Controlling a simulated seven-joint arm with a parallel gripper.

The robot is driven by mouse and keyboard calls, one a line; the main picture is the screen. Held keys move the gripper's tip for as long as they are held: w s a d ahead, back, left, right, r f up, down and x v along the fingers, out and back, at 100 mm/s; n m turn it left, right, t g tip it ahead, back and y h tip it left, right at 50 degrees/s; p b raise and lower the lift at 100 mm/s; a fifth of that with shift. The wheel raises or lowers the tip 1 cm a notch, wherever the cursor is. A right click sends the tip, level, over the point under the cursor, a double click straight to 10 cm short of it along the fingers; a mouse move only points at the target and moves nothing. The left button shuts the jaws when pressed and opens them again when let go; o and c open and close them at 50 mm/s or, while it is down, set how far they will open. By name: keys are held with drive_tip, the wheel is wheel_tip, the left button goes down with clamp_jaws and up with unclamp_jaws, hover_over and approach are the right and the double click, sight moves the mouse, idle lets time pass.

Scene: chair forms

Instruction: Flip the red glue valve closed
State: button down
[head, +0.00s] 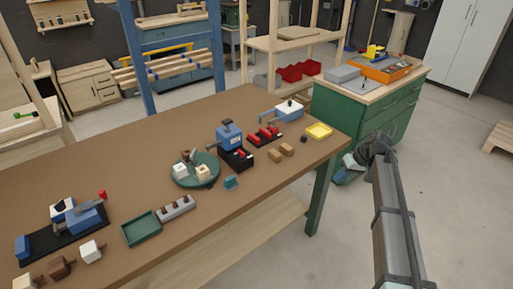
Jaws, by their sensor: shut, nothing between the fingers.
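A small red part (240,153) shows at the front of a blue machine (229,136) on a black base, near the middle of the brown bench. It may be the glue valve, but it is too small to tell or to read its position. Another red knob (102,195) tops a lever on a blue and black device (83,218) at the bench's left. My gripper (345,174) is beyond the bench's right edge, over the floor, apart from all these things. Its fingers are small and partly hidden; it appears shut and empty.
A green turntable (181,182) carries pale blocks left of the blue machine. A black tray of red pieces (265,137), tan blocks (281,152) and a yellow tray (319,131) lie to the right. A green cabinet (360,115) stands behind my arm. The bench's front right is clear.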

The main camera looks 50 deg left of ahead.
sight(241, 154)
drive_tip(key=s+a+r+n+g, duration=0.1)
drive_tip(key=s+a+r, duration=0.3)
drive_tip(key=a, duration=0.4)
drive_tip(key=s+a+r+n+g, duration=0.1)
drive_tip(key=s+a+r+n, duration=0.2)
drive_tip(key=a, duration=0.5)
drive_tip(key=s+a+r+n, duration=0.2)
drive_tip(key=s+a+r, duration=0.3)
drive_tip(key=a+r, duration=0.2)
drive_tip(key=shift+a+r+g, duration=0.35)
drive_tip(key=shift+a+g, duration=0.05)
drive_tip(key=shift+a, duration=0.25)
drive_tip(key=x, duration=0.3)
drive_tip(key=s+x, duration=0.1)
drive_tip(key=x, duration=0.3)
drive_tip(key=s+r+x, duration=0.1)
drive_tip(key=x, duration=0.3)
drive_tip(key=shift+s+d+f, duration=0.1)
drive_tip(key=shift+d, duration=0.1)
drive_tip(key=shift+s+a, duration=0.1)
drive_tip(key=shift+s, duration=0.55)
